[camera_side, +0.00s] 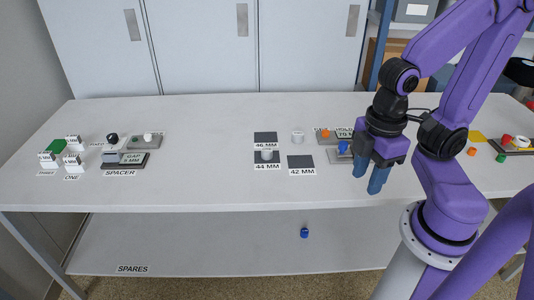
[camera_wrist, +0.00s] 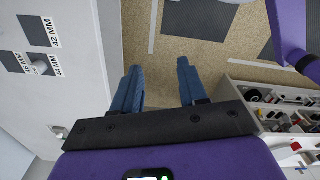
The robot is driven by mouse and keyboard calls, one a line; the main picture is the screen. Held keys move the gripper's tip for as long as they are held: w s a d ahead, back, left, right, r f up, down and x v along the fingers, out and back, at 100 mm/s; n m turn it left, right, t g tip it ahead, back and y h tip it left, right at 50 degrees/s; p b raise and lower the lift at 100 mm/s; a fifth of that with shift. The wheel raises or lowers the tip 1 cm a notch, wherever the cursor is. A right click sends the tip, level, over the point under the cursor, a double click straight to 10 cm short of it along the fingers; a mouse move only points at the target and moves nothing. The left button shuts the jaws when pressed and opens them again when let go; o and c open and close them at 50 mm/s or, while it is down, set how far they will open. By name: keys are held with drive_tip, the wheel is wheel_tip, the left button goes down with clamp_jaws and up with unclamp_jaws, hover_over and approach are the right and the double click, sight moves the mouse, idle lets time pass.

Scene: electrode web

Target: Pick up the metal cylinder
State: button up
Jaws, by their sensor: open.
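Two small pale grey cylinders stand on the table in the side view; I cannot tell which is the metal one. One cylinder (camera_side: 267,154) stands on the dark 44 MM pad, and it also shows in the wrist view (camera_wrist: 40,67). The other cylinder (camera_side: 297,137) stands on bare table right of the 46 MM pad. My gripper (camera_side: 368,182) is to the right of both, near the table's front edge, with its blue fingers pointing down. In the wrist view my gripper (camera_wrist: 160,72) is open, with only floor between the fingers.
Dark pads marked 46 MM (camera_side: 265,137) and 42 MM (camera_side: 301,162) lie near the cylinders. A blue piece (camera_side: 304,233) lies on the lower shelf.

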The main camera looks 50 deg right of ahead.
drive_tip(key=o, duration=0.6)
drive_tip(key=w+a+f+n+t+h, duration=0.1)
drive_tip(key=w+f+n+h, duration=0.2)
drive_tip(key=w, duration=0.7)
drive_tip(key=w+a+f+n+t+h, duration=0.1)
drive_tip(key=w+f+h, duration=0.3)
drive_tip(key=w, duration=0.6)
drive_tip(key=n+t+h, duration=0.3)
drive_tip(key=n+h, duration=0.3)
approach(265, 153)
drive_tip(key=x, duration=0.6)
drive_tip(key=shift+s+d, duration=0.1)
drive_tip(key=shift+d, duration=0.05)
drive_tip(key=shift+x, duration=3.05)
